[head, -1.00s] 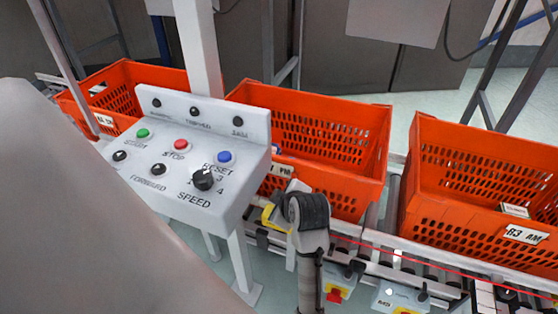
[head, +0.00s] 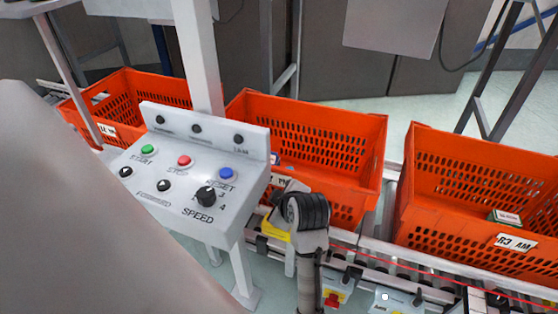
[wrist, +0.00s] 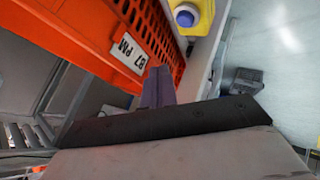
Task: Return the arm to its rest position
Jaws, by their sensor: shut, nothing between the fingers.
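My arm rises from the bottom of the head view and ends in a dark ribbed joint in front of the middle orange tote (head: 330,150). The fingers are not clearly visible there. In the wrist view my gripper (wrist: 157,88) is shut and empty, its two grey-purple fingers side by side. They point along the tote's orange wall (wrist: 75,22), close to its label B7 PM (wrist: 129,50). I cannot tell if they touch it.
A control panel (head: 190,185) with buttons and a speed knob stands left of my arm. A right tote (head: 480,165) holds a small box (head: 505,217); another tote (head: 125,85) is at far left. A yellow object (head: 274,229) is beside my arm, also in the wrist view (wrist: 200,18).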

